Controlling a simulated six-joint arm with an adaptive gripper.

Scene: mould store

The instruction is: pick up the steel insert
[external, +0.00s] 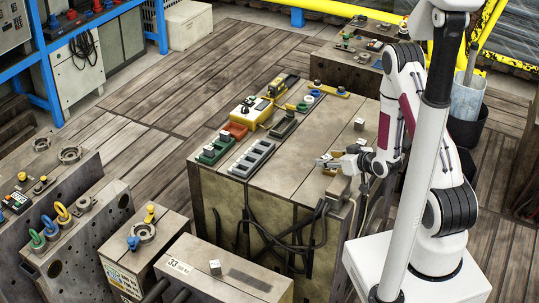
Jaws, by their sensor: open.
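My gripper (323,161) reaches in from the right, low over the right part of the large mould block's top (300,140). Its jaws are open, and I see nothing clearly held between them. A small grey metallic cube (359,124) stands on the block top behind my gripper, apart from it. Another small pale cube (214,267) sits on the lower block in front. Either may be the steel insert; I cannot tell which at this size. The surface directly under the jaws is partly hidden by my gripper.
A grey slotted tray (251,158), a green holder (215,151) and a yellow box (252,111) stand on the block's left part. Dark cables (285,235) hang down its front. A yellow rail (487,28) is behind my arm.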

